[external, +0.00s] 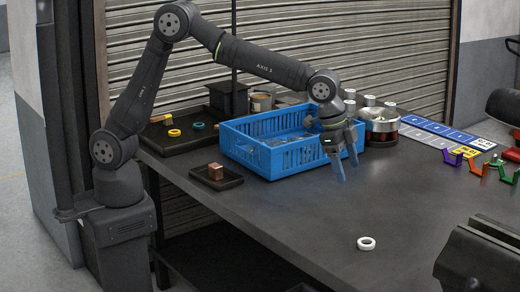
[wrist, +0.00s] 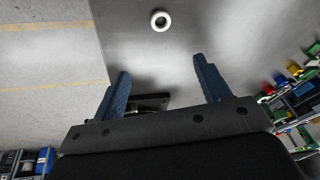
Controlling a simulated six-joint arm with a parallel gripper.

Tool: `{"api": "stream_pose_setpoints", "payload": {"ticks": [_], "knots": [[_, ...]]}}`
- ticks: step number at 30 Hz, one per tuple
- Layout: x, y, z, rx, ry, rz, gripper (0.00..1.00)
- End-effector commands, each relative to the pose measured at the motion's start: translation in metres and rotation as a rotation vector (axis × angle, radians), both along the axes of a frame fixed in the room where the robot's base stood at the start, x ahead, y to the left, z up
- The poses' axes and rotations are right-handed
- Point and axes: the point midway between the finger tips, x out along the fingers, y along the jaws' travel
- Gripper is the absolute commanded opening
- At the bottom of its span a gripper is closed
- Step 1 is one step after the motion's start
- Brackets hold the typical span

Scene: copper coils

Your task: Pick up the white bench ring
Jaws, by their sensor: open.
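The white bench ring (external: 366,243) lies flat and alone on the dark bench top, near the front edge in the external view. It also shows near the top middle of the wrist view (wrist: 160,20), ahead of the fingers. My gripper (external: 348,172) hangs over the bench by the right end of the blue crate, behind the ring and well apart from it. In the wrist view, its two blue fingers (wrist: 162,82) are spread wide with nothing between them.
A blue crate (external: 272,160) stands left of my gripper. A small tray (external: 217,184) holds a copper block (external: 215,171). A dark vise (external: 482,258) stands right of the ring. A metal pot (external: 379,122) and coloured holders (external: 478,167) sit further back. The bench around the ring is clear.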

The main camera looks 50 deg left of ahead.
Motion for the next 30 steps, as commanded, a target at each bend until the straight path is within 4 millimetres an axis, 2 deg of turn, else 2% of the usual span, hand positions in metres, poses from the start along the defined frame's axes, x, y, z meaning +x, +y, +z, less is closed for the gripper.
{"api": "stream_pose_setpoints", "payload": {"ticks": [1, 3, 6, 11, 22, 27, 30], "knots": [[0.012, 0.0, -0.014, -0.016, 0.032, 0.055, 0.69], [0.022, -0.001, -0.026, -0.038, 0.065, 0.117, 0.69], [0.031, -0.002, -0.037, -0.057, 0.092, 0.169, 0.69], [0.035, -0.008, -0.059, -0.06, 0.1, 0.18, 0.69], [0.046, -0.027, -0.134, -0.06, 0.099, 0.178, 0.69], [0.049, -0.032, -0.152, -0.061, 0.098, 0.177, 0.69], [0.049, -0.033, -0.155, -0.061, 0.097, 0.177, 0.69]]}}
